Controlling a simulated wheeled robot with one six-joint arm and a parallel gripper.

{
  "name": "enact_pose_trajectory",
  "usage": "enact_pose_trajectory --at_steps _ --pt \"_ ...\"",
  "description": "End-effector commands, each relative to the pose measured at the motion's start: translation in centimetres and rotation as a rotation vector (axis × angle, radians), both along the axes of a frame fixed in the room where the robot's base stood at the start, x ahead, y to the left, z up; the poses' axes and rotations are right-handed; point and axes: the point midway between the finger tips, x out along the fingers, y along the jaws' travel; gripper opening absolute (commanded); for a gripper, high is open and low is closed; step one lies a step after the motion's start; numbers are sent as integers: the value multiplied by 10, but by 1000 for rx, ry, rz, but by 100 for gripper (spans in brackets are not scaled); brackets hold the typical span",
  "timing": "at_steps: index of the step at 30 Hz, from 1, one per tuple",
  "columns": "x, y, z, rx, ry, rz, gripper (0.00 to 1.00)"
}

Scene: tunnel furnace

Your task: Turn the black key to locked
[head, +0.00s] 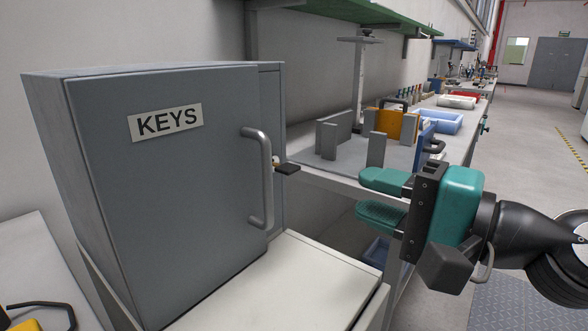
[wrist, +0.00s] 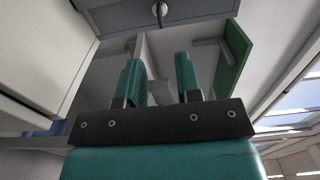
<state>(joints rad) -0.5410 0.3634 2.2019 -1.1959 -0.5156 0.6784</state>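A grey key cabinet (head: 165,220) labelled KEYS fills the left of the head view. Its door has a vertical bar handle (head: 262,180). The black key (head: 288,168) sticks out just right of the handle, with a small brass-coloured piece at its base. The key's head looks flat and roughly level. My gripper (head: 360,195) is to the right of the key and apart from it. Its two green fingers are open and empty, also seen in the wrist view (wrist: 158,80). In the wrist view a grey panel with a shiny metal piece (wrist: 160,9) shows beyond the fingers; the key cannot be made out there.
A white-topped surface (head: 290,285) lies below the cabinet at the front. A green shelf (head: 350,10) hangs above. The space between gripper and key looks clear.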

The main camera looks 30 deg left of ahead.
Motion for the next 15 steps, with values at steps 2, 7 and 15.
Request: enact_pose_trajectory --at_steps 2,7,15 --pt "0 20 2 0 -2 7 32" --pt "3 59 1 -1 -3 6 32" --pt "8 105 1 -1 -3 2 32"
